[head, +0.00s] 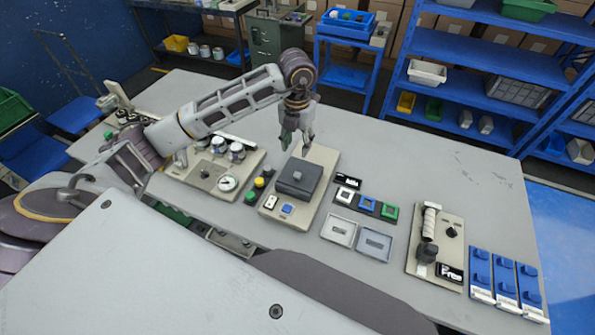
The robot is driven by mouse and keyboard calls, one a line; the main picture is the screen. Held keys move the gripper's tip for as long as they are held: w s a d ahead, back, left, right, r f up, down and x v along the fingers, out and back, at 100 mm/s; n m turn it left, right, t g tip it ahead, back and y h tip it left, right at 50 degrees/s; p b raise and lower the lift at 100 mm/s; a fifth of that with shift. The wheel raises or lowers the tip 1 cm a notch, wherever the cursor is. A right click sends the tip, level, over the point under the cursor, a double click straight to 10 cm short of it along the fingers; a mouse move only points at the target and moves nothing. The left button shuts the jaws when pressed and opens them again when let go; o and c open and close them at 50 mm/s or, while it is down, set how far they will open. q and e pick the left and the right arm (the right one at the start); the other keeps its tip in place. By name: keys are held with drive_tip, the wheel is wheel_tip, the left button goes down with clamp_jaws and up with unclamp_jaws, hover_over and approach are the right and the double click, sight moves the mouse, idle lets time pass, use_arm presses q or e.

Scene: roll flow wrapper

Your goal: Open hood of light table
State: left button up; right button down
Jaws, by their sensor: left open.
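The light table (318,160) is a beige base plate in the middle of the bench. Its dark grey hood (299,180) lies flat on it with a small lighter block on top, and looks shut. A white button and a blue button (287,209) sit on the plate's near end. My left gripper (297,142) is open and empty, pointing down above the far end of the plate, behind the hood. It looks apart from the hood. My right gripper is out of view.
A gauge panel (209,173) stands left of the light table, with green and yellow buttons (259,183) between. Right are a switch strip (367,205), two small trays (374,243), a panel with a handle (436,246) and blue bins (505,279).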

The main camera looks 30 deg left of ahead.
sight(297, 174)
use_arm(q)
drive_tip(key=shift+f, duration=0.1)
drive_tip(key=shift+f+p, duration=1.1)
drive_tip(key=shift+f, duration=5.75)
clamp_jaws()
